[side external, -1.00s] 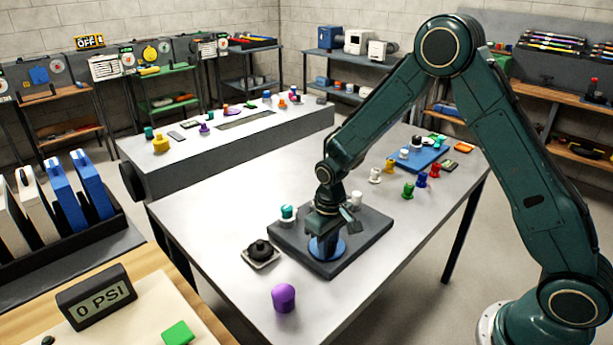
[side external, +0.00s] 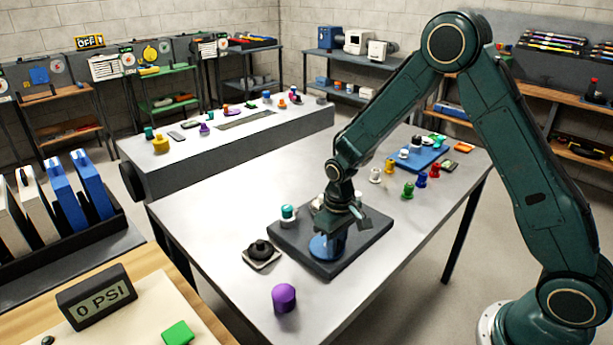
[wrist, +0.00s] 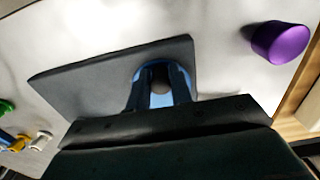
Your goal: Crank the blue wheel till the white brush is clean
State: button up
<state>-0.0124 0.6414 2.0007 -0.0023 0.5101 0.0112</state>
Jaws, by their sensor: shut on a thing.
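The blue wheel (side external: 321,249) sits on a dark grey plate (side external: 370,240) on the table. My gripper (side external: 335,234) points down over the wheel. In the wrist view, the fingers of my gripper (wrist: 159,88) are closed around a dark round knob on the blue wheel (wrist: 150,69). A teal-topped brush with a white base (side external: 288,213) stands at the plate's left back corner. Small pale pieces show beside my wrist, mostly hidden by it. I cannot tell whether one is the white brush or how clean it is.
A black knob on a pale base (side external: 261,252) and a purple cylinder (side external: 284,298) stand left and in front of the plate. Several coloured pegs and a blue tray (side external: 423,160) lie at the back right. A display (side external: 96,297) reads 0 PSI.

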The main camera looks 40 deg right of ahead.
jog(key=shift+w+d+r, duration=0.2)
jog(key=shift+w+d, duration=0.05)
jog(key=shift+w, duration=0.05)
jog(key=shift+w+d, duration=0.2)
jog(key=shift+d, duration=0.45)
jog(key=shift+w+d+f, duration=0.15)
jog(key=shift+w+d, duration=0.1)
jog(key=shift+d, duration=0.25)
dwell(0.3)
jog(key=shift+d+f, duration=0.1)
